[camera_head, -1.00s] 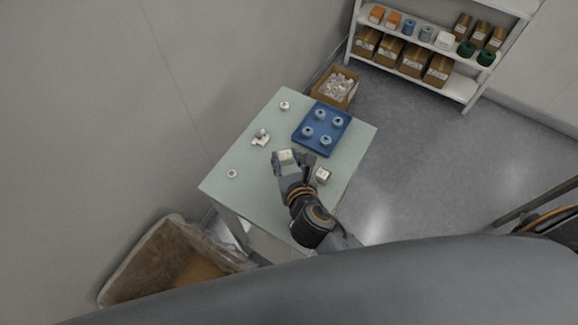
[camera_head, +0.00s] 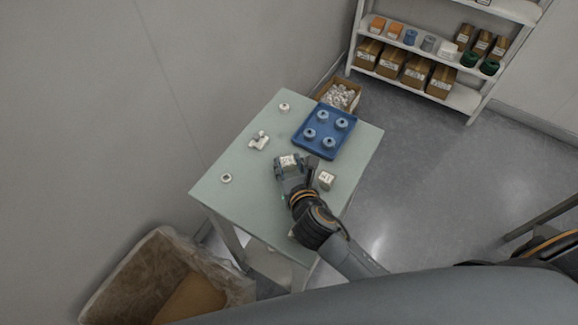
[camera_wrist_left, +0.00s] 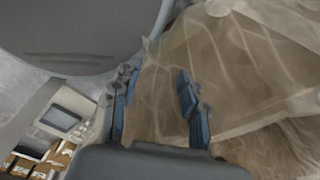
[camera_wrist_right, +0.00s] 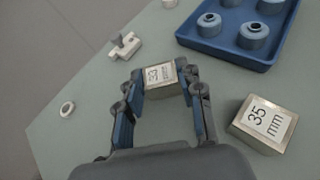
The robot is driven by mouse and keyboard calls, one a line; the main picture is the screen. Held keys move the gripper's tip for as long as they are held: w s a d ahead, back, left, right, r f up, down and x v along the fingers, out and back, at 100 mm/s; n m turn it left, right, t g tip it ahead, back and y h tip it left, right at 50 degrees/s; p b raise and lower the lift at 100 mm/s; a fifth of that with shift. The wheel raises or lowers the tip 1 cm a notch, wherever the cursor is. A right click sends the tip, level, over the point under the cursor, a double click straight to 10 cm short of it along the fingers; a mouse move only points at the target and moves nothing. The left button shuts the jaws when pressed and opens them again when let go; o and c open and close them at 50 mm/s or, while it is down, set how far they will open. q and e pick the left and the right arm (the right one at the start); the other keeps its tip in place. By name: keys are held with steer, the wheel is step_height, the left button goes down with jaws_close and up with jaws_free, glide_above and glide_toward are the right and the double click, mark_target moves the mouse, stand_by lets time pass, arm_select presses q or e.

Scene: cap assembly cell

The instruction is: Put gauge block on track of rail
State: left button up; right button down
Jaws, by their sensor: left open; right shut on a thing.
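My right gripper (camera_wrist_right: 161,82) is shut on a small metal gauge block (camera_wrist_right: 160,74) with a white label that seems to read 33. It is over the middle of the table, and in the head view the block (camera_head: 288,160) shows at the tips of my right gripper (camera_head: 289,164). I cannot tell how high it is held. A small white fitting (camera_wrist_right: 124,47), which may be the rail, sits apart to the upper left; it also shows in the head view (camera_head: 259,141). Its track is too small to make out. My left gripper (camera_wrist_left: 156,88) is open and empty, above a plastic-lined bin.
A second block (camera_wrist_right: 265,124) marked 35 mm stands right of my right gripper. A blue tray (camera_head: 307,151) with several round parts lies behind. Small white rings (camera_head: 226,178) (camera_head: 284,107) sit on the pale green table (camera_head: 240,165). The plastic-lined bin (camera_head: 130,272) stands at lower left.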

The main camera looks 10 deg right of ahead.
steer(key=c, duration=1.2)
jaws_free()
steer(key=shift+f, duration=0.1)
steer(key=o, duration=0.4)
steer(key=shift+c, duration=0.2)
